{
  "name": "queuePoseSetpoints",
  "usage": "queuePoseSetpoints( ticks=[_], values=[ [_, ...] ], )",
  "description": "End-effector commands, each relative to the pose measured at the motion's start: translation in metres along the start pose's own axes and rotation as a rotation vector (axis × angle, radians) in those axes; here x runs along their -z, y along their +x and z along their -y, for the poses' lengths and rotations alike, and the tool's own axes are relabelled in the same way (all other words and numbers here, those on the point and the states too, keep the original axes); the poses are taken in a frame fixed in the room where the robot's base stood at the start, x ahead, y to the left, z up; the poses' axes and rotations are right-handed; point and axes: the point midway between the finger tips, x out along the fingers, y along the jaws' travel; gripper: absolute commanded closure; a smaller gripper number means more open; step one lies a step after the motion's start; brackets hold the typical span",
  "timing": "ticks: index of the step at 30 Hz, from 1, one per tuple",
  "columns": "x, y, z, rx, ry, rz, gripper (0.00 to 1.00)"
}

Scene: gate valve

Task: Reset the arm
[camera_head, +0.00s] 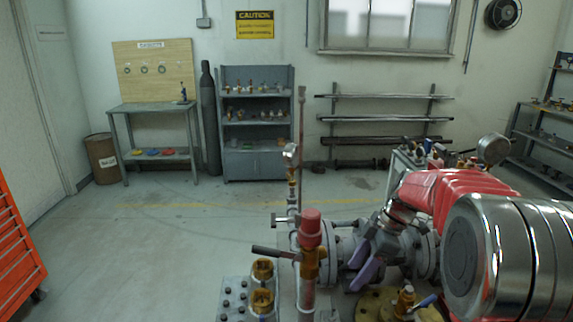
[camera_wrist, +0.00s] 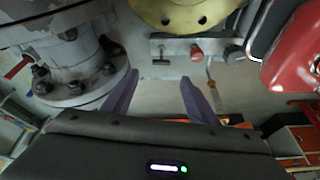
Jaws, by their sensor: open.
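My gripper (camera_head: 364,268) has two purple fingers and sits right of centre in the head view, in front of grey flanged piping. In the wrist view my gripper (camera_wrist: 152,92) has its fingers spread apart with nothing between them. A grey bolted flange on a pipe (camera_wrist: 78,75) is beside and beyond the left finger. A yellow-brass flange (camera_wrist: 180,12) is at the top of that view. In the head view a red-capped brass fitting (camera_head: 311,235) with a dark lever stands left of my gripper. Contact between my gripper and the piping cannot be told.
Brass fittings (camera_head: 262,285) on a grey bolted block stand at the bottom centre. A pressure gauge (camera_head: 493,149) shows at the right. A red tool chest (camera_head: 15,250) is at the left edge. A bench (camera_head: 150,108) and shelves (camera_head: 257,121) line the back wall; the floor before them is clear.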

Motion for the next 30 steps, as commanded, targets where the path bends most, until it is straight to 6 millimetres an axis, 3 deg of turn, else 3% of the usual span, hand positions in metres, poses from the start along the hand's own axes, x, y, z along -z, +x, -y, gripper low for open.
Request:
queuePoseSetpoints(
  ticks=[5, 11, 21, 30],
  values=[
    [-0.008, 0.006, 0.001, -0.009, 0.217, 0.024, 0.47],
    [-0.024, 0.019, 0.019, -0.013, 0.502, 0.073, 0.47],
    [-0.025, 0.01, 0.07, -0.112, 0.918, 0.143, 0.47],
    [-0.015, -0.007, 0.122, -0.25, 1.187, 0.151, 0.47]
  ],
)
